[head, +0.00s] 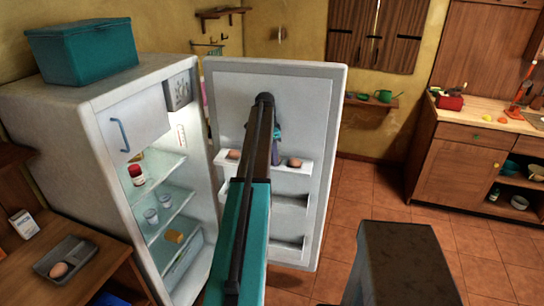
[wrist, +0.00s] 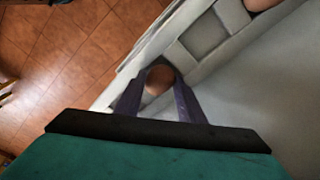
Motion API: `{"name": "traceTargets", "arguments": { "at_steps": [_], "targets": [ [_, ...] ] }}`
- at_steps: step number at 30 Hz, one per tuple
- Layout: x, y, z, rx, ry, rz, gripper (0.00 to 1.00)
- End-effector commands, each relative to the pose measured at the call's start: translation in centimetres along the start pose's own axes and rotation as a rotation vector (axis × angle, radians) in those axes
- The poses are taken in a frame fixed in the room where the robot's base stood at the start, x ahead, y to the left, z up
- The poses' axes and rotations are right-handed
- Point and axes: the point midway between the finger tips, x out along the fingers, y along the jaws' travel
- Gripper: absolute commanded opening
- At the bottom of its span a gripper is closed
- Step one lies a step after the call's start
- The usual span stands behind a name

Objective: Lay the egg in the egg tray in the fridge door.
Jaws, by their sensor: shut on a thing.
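My gripper (wrist: 159,88) is shut on a brown egg (wrist: 159,79), held between its two dark fingertips. The white egg tray (wrist: 205,36) on the fridge door runs past the fingertips, with square compartments. I cannot tell whether the held egg touches it. Another egg (wrist: 263,3) shows at the top right edge of the wrist view. In the head view my gripper (head: 276,152) is at the door's upper shelf, partly behind my arm; I cannot make out the held egg there. Eggs show on that shelf to the left (head: 235,154) and right (head: 295,162) of my arm.
The fridge door (head: 325,105) stands wide open beside the fridge (head: 70,135), whose shelves hold a jar and glasses. Lower door shelves (head: 290,200) look empty. A grey tray (head: 88,250) with an egg (head: 58,270) lies on the left counter. Tiled floor (head: 350,195) is free right of the door.

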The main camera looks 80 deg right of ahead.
Motion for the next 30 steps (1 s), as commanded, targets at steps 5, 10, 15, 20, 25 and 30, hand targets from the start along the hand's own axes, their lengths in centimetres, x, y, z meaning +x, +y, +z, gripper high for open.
{"name": "traceTargets", "arguments": {
  "at_steps": [5, 10, 15, 20, 25, 30],
  "targets": [
    [0.76, 0.11, 0.13, 0.0, -0.003, 0.004, 0.24],
    [1.04, 0.19, 0.2, -0.001, -0.004, 0.007, 0.37],
    [1.24, 0.33, 0.2, -0.001, -0.005, 0.011, 0.55],
    [1.29, 0.46, 0.05, 0.0, -0.003, 0.013, 0.55],
    [1.3, 0.57, -0.12, 0.002, -0.001, 0.015, 0.55],
    [0.8, 0.63, -0.28, 0.003, -0.001, 0.016, 0.55]
  ]
}}
